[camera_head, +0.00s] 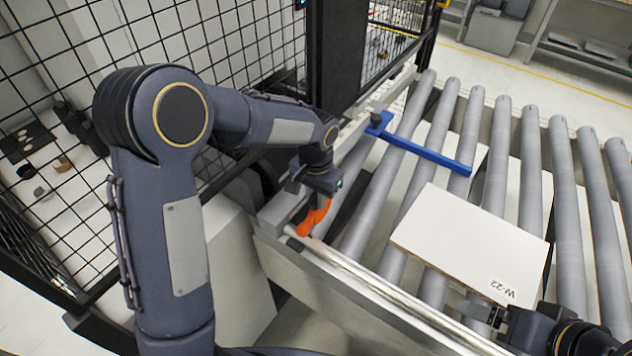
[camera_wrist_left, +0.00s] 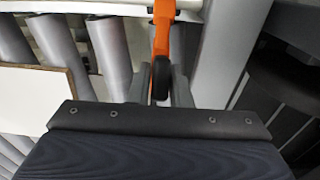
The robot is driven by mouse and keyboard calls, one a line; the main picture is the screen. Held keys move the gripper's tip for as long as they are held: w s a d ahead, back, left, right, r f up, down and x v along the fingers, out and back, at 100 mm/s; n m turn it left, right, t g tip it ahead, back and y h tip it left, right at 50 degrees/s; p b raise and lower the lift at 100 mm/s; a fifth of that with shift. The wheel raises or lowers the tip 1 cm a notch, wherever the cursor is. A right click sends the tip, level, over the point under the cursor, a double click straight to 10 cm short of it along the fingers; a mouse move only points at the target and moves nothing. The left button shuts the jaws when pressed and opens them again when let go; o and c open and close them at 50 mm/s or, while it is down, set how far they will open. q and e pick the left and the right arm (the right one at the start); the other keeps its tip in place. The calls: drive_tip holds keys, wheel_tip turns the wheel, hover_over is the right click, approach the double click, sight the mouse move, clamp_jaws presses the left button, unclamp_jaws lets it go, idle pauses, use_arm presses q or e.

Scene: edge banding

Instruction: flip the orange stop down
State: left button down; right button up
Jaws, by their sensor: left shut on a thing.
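The orange stop (camera_head: 314,217) is at the near left end of the roller conveyor, beside its side rail. My left gripper (camera_head: 316,192) reaches over it from above and is shut on it. In the left wrist view the orange stop (camera_wrist_left: 163,30) runs up from between the two grey fingers (camera_wrist_left: 160,88), with a dark round part at its lower end. The fingers hide part of its lower end. My right gripper (camera_head: 493,316) is at the bottom right, by the near edge of the white board (camera_head: 465,240); its fingers are too small and dark to read.
The white board, labelled W-22, lies flat on the grey rollers (camera_head: 560,190). A blue bar (camera_head: 425,150) lies across the rollers farther back. A metal side rail (camera_head: 385,295) runs along the near edge. A black mesh fence (camera_head: 230,60) stands behind my left arm.

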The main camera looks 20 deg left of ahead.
use_arm(q)
drive_tip(key=w+f+g, duration=0.1)
drive_tip(key=f+g+y, duration=0.1)
drive_tip(key=g, duration=0.1)
drive_tip(key=shift+w+d, duration=0.35)
drive_tip(key=shift+w+f+g, duration=0.15)
drive_tip(key=shift+f+g, duration=0.15)
drive_tip(key=shift+g, duration=0.2)
drive_tip(key=c, duration=1.4)
unclamp_jaws()
drive_tip(key=v, duration=0.4)
drive_tip(key=b+v, duration=0.1)
drive_tip(key=v, duration=0.2)
drive_tip(key=shift+w+d+r, duration=0.15)
drive_tip(key=shift+d+r, duration=0.1)
drive_tip(key=shift+r, duration=0.1)
drive_tip(key=shift+f, duration=0.1)
